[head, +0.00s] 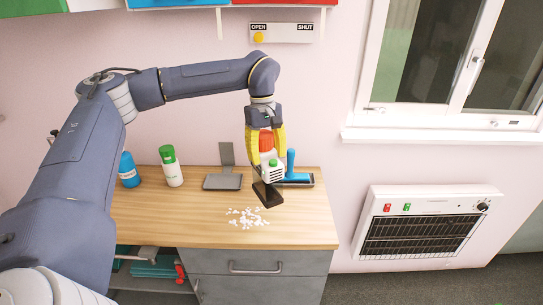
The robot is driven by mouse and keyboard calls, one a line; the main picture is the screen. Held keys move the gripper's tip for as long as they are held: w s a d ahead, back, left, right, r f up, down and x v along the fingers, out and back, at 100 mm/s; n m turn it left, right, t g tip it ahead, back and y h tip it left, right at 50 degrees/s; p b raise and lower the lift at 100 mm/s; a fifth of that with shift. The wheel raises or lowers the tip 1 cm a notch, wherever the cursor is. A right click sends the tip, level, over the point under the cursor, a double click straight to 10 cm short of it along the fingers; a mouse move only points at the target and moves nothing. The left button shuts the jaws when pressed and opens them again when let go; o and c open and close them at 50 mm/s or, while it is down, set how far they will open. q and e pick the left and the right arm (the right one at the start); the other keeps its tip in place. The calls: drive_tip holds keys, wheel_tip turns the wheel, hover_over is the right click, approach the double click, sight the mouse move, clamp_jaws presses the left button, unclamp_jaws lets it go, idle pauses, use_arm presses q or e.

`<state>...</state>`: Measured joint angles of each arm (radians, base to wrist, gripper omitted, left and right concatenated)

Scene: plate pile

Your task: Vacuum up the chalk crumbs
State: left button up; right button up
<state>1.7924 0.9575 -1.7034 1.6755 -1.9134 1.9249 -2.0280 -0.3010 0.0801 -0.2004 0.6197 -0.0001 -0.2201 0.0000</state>
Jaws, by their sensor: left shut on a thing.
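White chalk crumbs (245,217) lie scattered in a loose patch on the wooden counter (150,228), near its front middle. My left gripper (265,153), with yellow fingers, is shut on a small handheld vacuum (273,175) with a white body, an orange-red top, a green button and a dark nozzle. The nozzle points down and is just behind and to the right of the crumbs. I cannot tell whether it touches the counter. My right gripper is not in view.
A heater (423,223) hangs at right. The counter's front left is clear.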

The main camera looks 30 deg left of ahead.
use_arm(q)
drive_tip(key=shift+w+d+f, duration=0.15)
drive_tip(key=shift+w+f, duration=0.05)
drive_tip(key=shift+f, duration=3.75)
drive_tip(key=shift+s, duration=0.1)
